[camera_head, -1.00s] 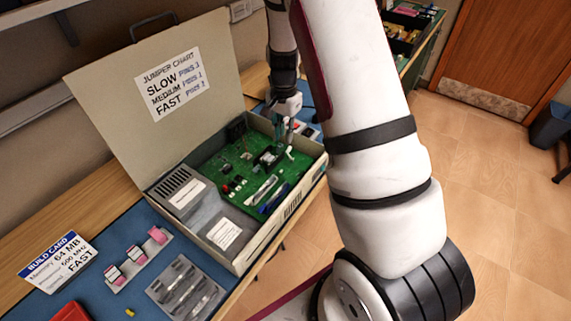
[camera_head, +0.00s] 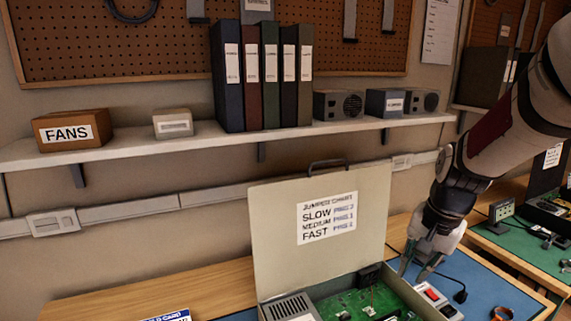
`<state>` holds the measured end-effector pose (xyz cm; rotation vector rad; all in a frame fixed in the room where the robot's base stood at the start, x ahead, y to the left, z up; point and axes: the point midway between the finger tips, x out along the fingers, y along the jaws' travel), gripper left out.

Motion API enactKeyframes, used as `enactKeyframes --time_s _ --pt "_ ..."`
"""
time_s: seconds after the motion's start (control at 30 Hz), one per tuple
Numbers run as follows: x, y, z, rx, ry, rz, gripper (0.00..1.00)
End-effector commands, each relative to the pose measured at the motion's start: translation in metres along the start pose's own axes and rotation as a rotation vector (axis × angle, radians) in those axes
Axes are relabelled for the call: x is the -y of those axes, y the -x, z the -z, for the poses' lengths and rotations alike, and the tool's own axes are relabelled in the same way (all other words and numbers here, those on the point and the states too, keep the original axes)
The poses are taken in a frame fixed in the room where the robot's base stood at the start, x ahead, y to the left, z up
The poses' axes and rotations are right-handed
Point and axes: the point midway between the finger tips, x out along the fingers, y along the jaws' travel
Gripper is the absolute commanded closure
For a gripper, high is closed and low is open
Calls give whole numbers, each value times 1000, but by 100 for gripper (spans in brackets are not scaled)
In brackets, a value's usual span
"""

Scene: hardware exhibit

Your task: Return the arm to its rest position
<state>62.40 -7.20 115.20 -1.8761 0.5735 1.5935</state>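My arm comes in from the upper right of the head view and bends down at the elbow. My gripper (camera_head: 413,270) points down above the right side of the open computer case (camera_head: 418,296). Its two fingertips are apart, and I see nothing held between them. The case's raised lid (camera_head: 275,238) carries a jumper chart (camera_head: 327,217). Part of the green circuit board (camera_head: 352,301) shows inside; the frame's lower edge cuts off the rest.
A wall shelf (camera_head: 130,146) holds binders (camera_head: 268,75), a FANS box (camera_head: 72,130) and small grey units.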

Motion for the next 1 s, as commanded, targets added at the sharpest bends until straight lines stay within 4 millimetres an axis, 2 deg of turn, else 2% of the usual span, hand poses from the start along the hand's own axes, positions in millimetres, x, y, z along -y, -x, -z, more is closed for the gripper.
enactKeyframes --time_s 0.03,0.2,0.5,0.73,0.83,1.0 --pt "2 20 -12 -18 50 21 81" --pt "0 68 -52 -67 219 60 81" --pt "-24 128 -124 -187 517 88 81" --pt "-48 149 -166 -278 694 76 81" --pt "-55 152 -175 -300 738 68 81" --pt "-59 152 -180 -313 763 62 81"
